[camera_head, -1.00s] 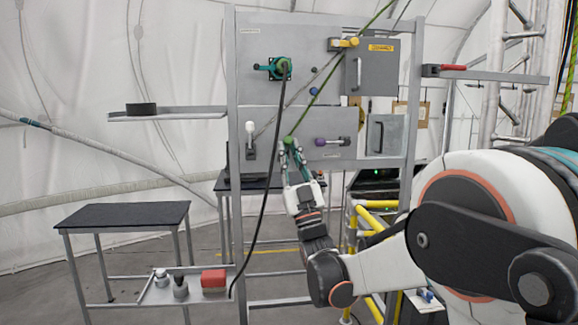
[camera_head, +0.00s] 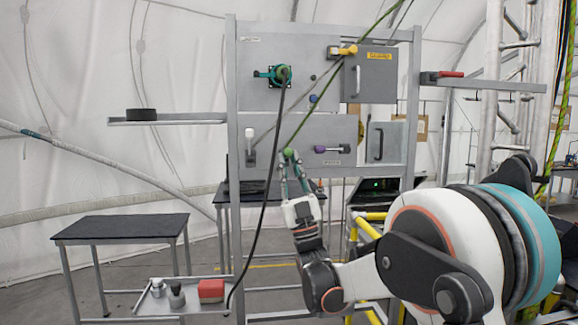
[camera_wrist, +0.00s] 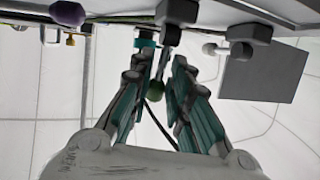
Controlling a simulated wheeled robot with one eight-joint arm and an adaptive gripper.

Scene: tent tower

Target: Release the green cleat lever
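The green cleat lever shows as a green knob (camera_head: 288,152) on the lower grey panel, left of a purple-knobbed lever (camera_head: 319,148). My gripper (camera_head: 294,163) is at the green knob from below, its fingers pointing up. In the wrist view the green knob (camera_wrist: 155,90) lies between the two fingers of my gripper (camera_wrist: 162,68), nearer the left one. The fingers stand apart, with a gap on the right side of the knob. The lever's base is partly hidden by the fingers and the dark fittings.
A white-knobbed lever (camera_head: 250,133) is to the left. A black cable (camera_head: 268,180) hangs from the teal fitting (camera_head: 272,74) left of my gripper. A green rope (camera_head: 330,85) runs down to the lever area.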

